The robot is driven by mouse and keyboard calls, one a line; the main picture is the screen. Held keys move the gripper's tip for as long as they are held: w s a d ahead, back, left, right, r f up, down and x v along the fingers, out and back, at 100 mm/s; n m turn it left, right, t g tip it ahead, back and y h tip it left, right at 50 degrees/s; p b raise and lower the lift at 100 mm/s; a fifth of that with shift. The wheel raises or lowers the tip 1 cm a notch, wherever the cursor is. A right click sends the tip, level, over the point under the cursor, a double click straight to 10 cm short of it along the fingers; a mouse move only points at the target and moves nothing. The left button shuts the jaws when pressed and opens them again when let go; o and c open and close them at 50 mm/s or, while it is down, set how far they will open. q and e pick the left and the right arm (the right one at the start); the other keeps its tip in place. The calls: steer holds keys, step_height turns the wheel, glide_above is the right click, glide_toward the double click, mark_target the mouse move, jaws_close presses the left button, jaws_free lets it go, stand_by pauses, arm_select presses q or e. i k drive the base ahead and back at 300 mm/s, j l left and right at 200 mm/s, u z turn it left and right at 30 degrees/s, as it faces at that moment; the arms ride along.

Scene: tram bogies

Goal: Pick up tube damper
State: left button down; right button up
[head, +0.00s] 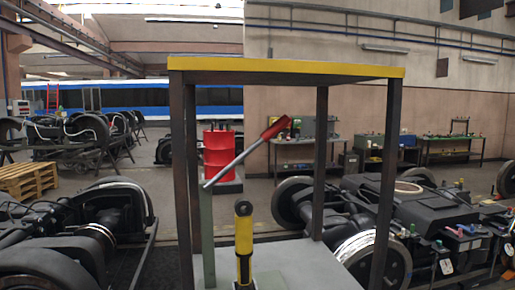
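A yellow and black upright tube with a black eye at its top, which looks like the tube damper (243,245), stands in front of or on the grey lower surface (300,262) of a frame with dark posts. Its bottom is cut off by the picture's lower edge. A slanting grey rod with a red upper end (248,150) leans behind it, its low end near a green-grey post. I cannot tell what holds the rod. Neither of my grippers shows.
The frame has a yellow-edged top (290,67) and dark posts (386,180) around the tube. Black bogies with wheels stand left (95,225) and right (420,215). A red drum (219,153), wooden pallets (28,180) and a workbench (290,150) are behind.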

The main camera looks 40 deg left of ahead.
mark_target(244, 250)
steer(key=u, duration=1.25)
